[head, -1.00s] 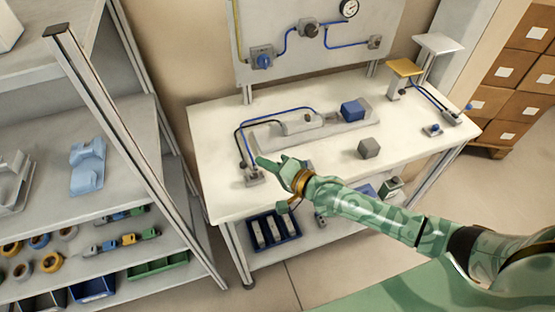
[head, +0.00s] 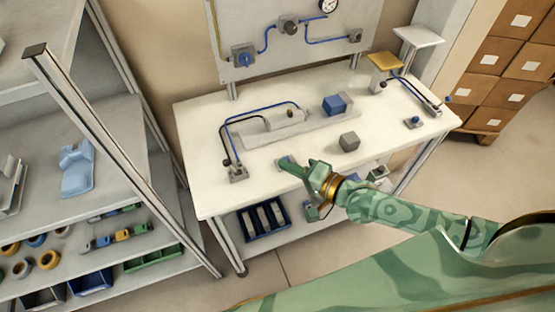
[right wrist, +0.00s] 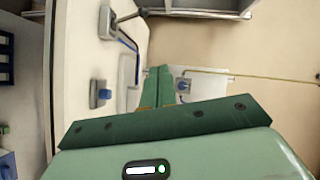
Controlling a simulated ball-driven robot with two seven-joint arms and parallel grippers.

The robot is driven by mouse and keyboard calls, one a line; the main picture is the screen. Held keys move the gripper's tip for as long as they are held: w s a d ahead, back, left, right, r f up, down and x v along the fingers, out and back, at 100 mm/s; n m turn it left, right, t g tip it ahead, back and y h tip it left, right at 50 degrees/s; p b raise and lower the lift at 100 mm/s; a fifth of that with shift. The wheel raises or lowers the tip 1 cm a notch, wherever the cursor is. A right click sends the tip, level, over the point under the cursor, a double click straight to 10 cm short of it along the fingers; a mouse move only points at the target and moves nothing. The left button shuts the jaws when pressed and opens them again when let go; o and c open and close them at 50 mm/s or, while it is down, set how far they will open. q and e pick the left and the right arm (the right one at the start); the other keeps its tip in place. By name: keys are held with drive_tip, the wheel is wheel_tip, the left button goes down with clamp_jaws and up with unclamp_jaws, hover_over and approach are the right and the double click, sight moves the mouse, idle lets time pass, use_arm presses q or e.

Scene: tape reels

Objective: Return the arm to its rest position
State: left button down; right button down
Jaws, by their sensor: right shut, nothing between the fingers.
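My right arm (head: 385,205) reaches in from the lower right of the head view. Its green gripper (head: 287,164) is over the front part of the white workbench (head: 215,195), to the right of a small grey fitting (head: 238,174) with tubes. The gripper's fingers are together and hold nothing. In the right wrist view the shut fingers (right wrist: 158,82) point away from the camera, with a fitting with a blue part (right wrist: 183,85) beyond them. My left gripper is not in the head view.
A grey cube (head: 349,142), a blue block (head: 336,104) and a cylinder (head: 285,120) are on the bench. A blue crate (head: 264,238) stands below it. A shelf rack with tape reels (head: 48,260) is at the left. Brown drawers (head: 490,95) are at the right.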

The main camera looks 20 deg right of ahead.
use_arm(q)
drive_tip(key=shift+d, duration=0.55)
